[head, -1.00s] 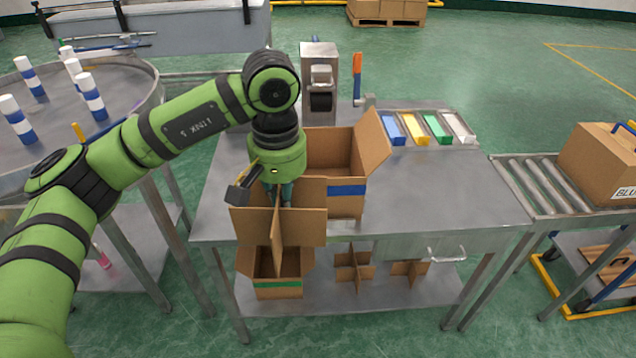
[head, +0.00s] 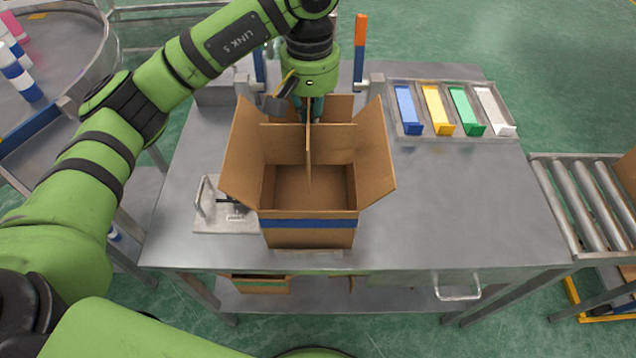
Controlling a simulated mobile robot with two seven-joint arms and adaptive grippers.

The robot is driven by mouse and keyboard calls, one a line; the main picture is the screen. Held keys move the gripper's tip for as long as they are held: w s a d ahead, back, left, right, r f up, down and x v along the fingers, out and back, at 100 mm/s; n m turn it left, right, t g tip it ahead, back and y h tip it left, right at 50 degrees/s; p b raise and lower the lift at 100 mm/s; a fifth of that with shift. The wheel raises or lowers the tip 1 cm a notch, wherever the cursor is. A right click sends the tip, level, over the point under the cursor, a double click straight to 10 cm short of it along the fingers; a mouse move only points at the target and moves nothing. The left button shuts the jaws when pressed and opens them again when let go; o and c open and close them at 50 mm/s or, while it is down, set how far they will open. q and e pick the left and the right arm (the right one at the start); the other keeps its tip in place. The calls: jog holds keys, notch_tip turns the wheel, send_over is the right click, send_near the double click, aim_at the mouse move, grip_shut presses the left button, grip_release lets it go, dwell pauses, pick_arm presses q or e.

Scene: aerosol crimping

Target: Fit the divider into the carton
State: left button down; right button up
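The open carton (head: 308,236) stands on the steel table with a blue band on its front and its flaps spread. The brown cardboard divider (head: 284,143) is upright at the carton's mouth, toward the back, with one panel nearly edge-on to me. Its lower part reaches between the flaps; how deep it sits I cannot tell. My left gripper (head: 309,112) points down at the divider's top edge and appears shut on it; the fingertips are partly hidden by the divider. My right gripper is not in view.
A tray (head: 404,128) at the back right holds blue, yellow, green and white blocks. A metal plate with a handle (head: 212,217) lies left of the carton. A roller conveyor (head: 578,203) adjoins the table on the right.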

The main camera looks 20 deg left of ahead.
pick_arm(q)
jog(key=f+p, duration=0.1)
jog(key=f, duration=0.2)
jog(key=s+f+p, duration=0.1)
jog(key=f, duration=0.3)
jog(key=shift+s, duration=0.2)
jog(key=f+p, duration=0.1)
jog(key=f, duration=0.2)
jog(key=f+p, duration=0.1)
jog(key=f, duration=0.6)
jog(key=shift+w+f+p, duration=0.25)
jog(key=shift+f+p, duration=0.05)
jog(key=shift+p, duration=0.1)
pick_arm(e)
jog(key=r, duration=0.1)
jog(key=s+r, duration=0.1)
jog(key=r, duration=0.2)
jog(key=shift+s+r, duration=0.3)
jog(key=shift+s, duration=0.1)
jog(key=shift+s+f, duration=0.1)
pick_arm(q)
jog(key=shift+f+b, duration=0.2)
jog(key=shift+b, duration=0.1)
jog(key=c, duration=1.4)
grip_release()
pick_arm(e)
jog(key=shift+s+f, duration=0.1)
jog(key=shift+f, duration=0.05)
